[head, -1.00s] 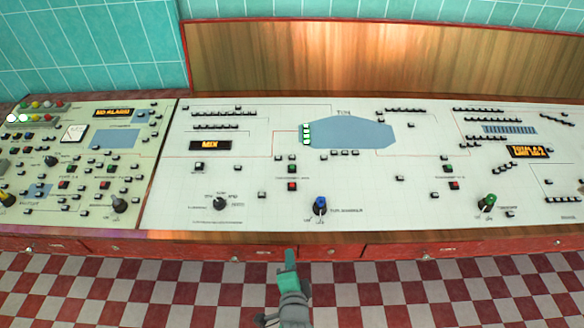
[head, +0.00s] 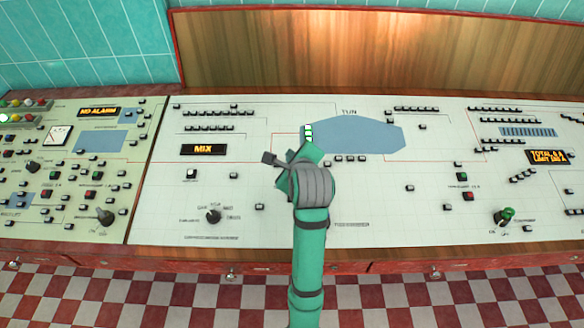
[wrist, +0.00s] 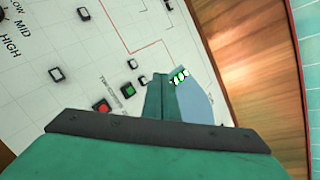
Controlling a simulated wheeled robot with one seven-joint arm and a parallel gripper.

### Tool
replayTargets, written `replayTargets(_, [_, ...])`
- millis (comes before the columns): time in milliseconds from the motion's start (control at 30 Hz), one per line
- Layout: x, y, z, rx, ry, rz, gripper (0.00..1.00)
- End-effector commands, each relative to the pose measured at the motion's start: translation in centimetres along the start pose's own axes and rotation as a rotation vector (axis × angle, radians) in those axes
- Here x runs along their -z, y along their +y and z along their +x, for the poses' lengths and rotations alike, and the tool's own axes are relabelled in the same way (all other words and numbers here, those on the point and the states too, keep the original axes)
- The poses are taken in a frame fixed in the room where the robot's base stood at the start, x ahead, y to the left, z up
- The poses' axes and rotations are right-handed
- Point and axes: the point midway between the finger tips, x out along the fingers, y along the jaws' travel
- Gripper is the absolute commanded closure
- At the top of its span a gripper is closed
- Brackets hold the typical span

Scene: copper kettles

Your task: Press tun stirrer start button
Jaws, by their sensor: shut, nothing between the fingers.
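In the wrist view a green button (wrist: 128,91) and a red button (wrist: 102,106) sit side by side on the white panel, with small lettering beside them that I cannot read clearly. I take the green one as the stirrer start button. My gripper (wrist: 160,82) is shut and empty, its fingers to the right of the green button in that view. I cannot tell its height above the panel. In the head view my gripper (head: 308,153) is over the panel just below the blue tun shape (head: 360,136), and my arm hides both buttons.
Lit green indicators (head: 307,132) sit at the tun shape's left edge. A MIX display (head: 204,149), a black rotary knob (head: 213,216) and small push-buttons lie to the left. A wooden backboard (head: 380,50) rises behind.

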Motion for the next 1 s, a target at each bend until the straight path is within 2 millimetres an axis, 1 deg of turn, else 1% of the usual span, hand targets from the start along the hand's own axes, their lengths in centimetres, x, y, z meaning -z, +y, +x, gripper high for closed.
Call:
replayTargets(300, [0.7, -0.5, -0.1, 0.007, 0.009, 0.009, 1.0])
replayTargets(467, [0.9, 0.0, 0.4, 0.003, 0.008, 0.007, 1.0])
replayTargets(567, [1.2, 0.6, 1.0, 0.001, 0.006, 0.005, 1.0])
replayTargets(1000, [3.8, 3.4, 4.7, 0.0, 0.005, 0.004, 1.0])
